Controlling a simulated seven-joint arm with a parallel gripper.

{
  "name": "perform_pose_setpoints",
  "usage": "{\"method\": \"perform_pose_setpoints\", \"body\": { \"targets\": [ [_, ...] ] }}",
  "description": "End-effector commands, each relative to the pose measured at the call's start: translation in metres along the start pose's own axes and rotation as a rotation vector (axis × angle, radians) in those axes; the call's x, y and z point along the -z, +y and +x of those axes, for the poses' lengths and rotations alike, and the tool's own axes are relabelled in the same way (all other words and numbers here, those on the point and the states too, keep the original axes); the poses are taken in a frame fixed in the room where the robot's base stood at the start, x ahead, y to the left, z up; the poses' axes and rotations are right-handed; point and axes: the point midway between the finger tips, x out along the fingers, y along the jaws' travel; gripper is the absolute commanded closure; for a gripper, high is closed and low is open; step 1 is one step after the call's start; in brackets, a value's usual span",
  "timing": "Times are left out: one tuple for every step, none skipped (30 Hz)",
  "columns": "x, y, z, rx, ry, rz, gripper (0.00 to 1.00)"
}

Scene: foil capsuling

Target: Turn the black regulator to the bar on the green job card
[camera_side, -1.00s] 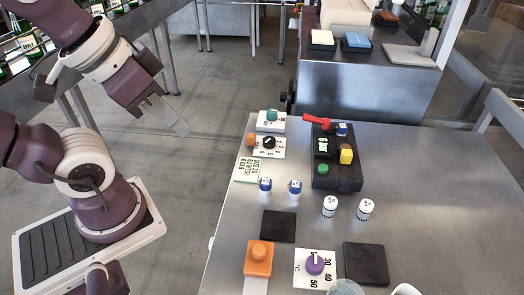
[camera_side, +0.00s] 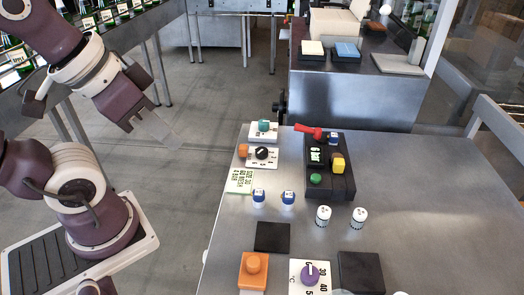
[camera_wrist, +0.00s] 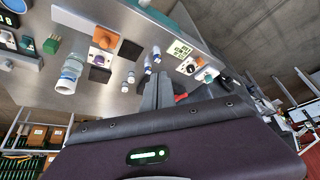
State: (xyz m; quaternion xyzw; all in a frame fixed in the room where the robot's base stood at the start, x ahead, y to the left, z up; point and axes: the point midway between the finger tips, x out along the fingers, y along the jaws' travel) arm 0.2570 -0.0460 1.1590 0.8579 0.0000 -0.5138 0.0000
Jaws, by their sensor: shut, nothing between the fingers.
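The black regulator (camera_side: 262,153) is a round black knob on a white dial plate at the table's left edge. It also shows in the wrist view (camera_wrist: 190,69). Its pointer and marks are too small to read surely. The pale green job card (camera_side: 240,181) lies just in front of the dial plate, with several lines of dark print; the wrist view shows it too (camera_wrist: 180,48). The bar figure on it is hard to read. My gripper (camera_side: 178,140) is shut and empty, in the air left of the table, well apart from the regulator. Its fingers (camera_wrist: 158,92) point towards the table.
A teal knob (camera_side: 263,126) and an orange knob (camera_side: 243,150) stand close beside the regulator. A black box (camera_side: 329,184) with a red lever (camera_side: 309,131) is to its right. Blue-and-white vials (camera_side: 288,198) stand in front. The space between gripper and table is clear.

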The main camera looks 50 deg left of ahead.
Motion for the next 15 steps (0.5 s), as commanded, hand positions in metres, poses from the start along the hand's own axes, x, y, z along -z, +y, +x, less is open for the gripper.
{"method": "perform_pose_setpoints", "body": {
  "targets": [
    [0.000, 0.000, 0.000, 0.000, 0.000, 0.000, 1.00],
    [0.000, 0.000, 0.000, 0.000, 0.000, 0.000, 1.00],
    [0.000, 0.000, 0.000, 0.000, 0.000, 0.000, 1.00],
    [0.000, 0.000, 0.000, 0.000, 0.000, 0.000, 1.00],
    [0.000, 0.000, 0.000, 0.000, 0.000, 0.000, 1.00],
    [0.000, 0.000, 0.000, 0.000, 0.000, 0.000, 1.00],
    [0.000, 0.000, 0.000, 0.000, 0.000, 0.000, 1.00],
    [0.000, 0.000, 0.000, 0.000, 0.000, 0.000, 1.00],
    [0.000, 0.000, 0.000, 0.000, 0.000, 0.000, 0.94],
    [0.001, 0.000, 0.000, 0.000, -0.003, 0.002, 0.88],
    [0.005, 0.000, 0.001, -0.001, -0.008, 0.007, 0.82],
    [0.013, -0.001, 0.002, -0.004, -0.025, 0.018, 0.74],
    [0.023, -0.002, 0.004, -0.007, -0.043, 0.033, 0.69],
    [0.035, -0.004, 0.008, -0.012, -0.066, 0.051, 0.63],
    [0.054, -0.008, 0.017, -0.020, -0.102, 0.082, 0.55]
  ]
}}
